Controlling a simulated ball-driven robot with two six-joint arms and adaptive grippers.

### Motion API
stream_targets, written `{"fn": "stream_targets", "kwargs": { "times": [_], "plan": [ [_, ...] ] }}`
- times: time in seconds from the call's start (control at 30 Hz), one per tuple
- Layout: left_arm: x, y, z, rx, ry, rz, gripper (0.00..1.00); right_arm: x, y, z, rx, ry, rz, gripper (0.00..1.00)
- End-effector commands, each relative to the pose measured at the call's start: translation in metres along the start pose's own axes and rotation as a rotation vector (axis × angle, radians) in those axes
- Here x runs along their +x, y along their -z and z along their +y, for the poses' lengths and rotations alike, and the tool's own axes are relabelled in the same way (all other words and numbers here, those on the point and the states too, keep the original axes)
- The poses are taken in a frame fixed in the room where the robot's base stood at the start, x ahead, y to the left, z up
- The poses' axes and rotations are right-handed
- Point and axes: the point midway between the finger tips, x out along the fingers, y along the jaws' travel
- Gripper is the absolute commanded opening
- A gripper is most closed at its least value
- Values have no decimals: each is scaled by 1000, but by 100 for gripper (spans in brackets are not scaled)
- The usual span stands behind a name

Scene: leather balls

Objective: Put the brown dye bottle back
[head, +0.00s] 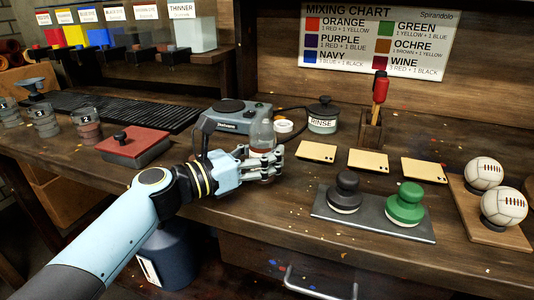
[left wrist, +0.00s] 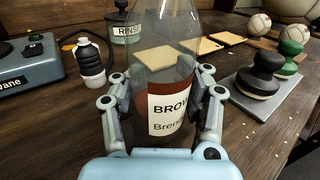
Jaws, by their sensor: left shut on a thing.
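The brown dye bottle (left wrist: 165,85) is clear, with dark red-brown dye in its lower part and a white label reading "BROW…". It stands upright between the fingers of my left gripper (left wrist: 163,105), which is shut on it. In the head view the bottle (head: 263,134) shows above my left gripper (head: 262,164), near the middle of the bench. The fingers hide its lower part, so I cannot tell whether its base touches the wood. My right gripper is not in view.
A grey scale-like device (head: 235,115) and the RINSE pot (head: 322,115) stand behind the bottle. Labelled dye containers (head: 115,25) line the back-left shelf. A red pad (head: 133,143) lies left. Stampers (head: 404,205) and white balls (head: 503,206) are right. The bench front has free room.

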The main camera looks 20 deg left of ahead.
Motion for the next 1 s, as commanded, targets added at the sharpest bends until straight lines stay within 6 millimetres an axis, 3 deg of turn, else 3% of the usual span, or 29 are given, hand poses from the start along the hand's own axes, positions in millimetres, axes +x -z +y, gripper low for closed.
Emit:
{"fn": "stream_targets", "kwargs": {
  "times": [0.03,0.07,0.27,0.63,0.77,1.0],
  "plan": [
    [0,3,0,-1,0,0,2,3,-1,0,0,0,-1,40],
    [0,2,0,-1,0,1,44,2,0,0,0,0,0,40],
    [0,2,0,-1,0,1,70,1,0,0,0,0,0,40],
    [-2,-2,0,0,0,2,72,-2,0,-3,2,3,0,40],
    [-24,2,0,0,0,6,72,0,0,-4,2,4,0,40],
    [-79,3,0,1,1,7,72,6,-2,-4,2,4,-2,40]
  ]
}}
